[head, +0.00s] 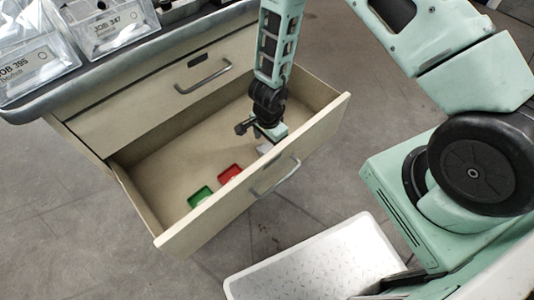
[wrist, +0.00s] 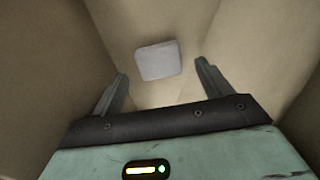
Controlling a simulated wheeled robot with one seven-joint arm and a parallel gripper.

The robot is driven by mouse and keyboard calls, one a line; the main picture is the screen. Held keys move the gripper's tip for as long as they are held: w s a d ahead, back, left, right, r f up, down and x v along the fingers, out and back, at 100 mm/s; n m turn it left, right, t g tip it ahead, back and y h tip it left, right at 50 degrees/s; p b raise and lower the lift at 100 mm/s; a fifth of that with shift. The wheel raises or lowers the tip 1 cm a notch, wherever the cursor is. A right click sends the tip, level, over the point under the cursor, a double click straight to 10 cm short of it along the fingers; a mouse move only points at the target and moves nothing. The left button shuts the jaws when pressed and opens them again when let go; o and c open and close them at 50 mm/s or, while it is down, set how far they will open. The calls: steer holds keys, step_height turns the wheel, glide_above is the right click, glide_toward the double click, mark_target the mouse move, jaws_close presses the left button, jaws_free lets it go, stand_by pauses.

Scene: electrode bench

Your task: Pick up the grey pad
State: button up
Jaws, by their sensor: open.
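The grey pad (wrist: 159,60) lies flat on the drawer floor in the wrist view, ahead of my fingertips and roughly centred between them. In the head view the grey pad (head: 264,148) shows only in part, just below my gripper (head: 262,130) and close to the drawer front. My gripper also shows in the wrist view (wrist: 162,82), with its two fingers spread wide and nothing between them. It reaches down into the open drawer (head: 160,150). Whether the fingers touch the drawer floor cannot be told.
A red tray-like piece (head: 229,173) and a green one (head: 200,197) lie in the drawer, left of my gripper. The drawer front (head: 240,190) stands close by. A closed drawer (head: 150,95) is above. A white textured platform (head: 320,265) is at the lower right. Labelled bags (head: 110,28) lie on the bench top.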

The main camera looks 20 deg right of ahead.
step_height(320, 180, down, 2)
steer(key=shift+f+b, duration=0.15)
steer(key=shift+b, duration=0.15)
steer(key=c, duration=1.1)
step_height(320, 180, up, 28)
steer(key=p, duration=1.9)
steer(key=shift+p, duration=0.35)
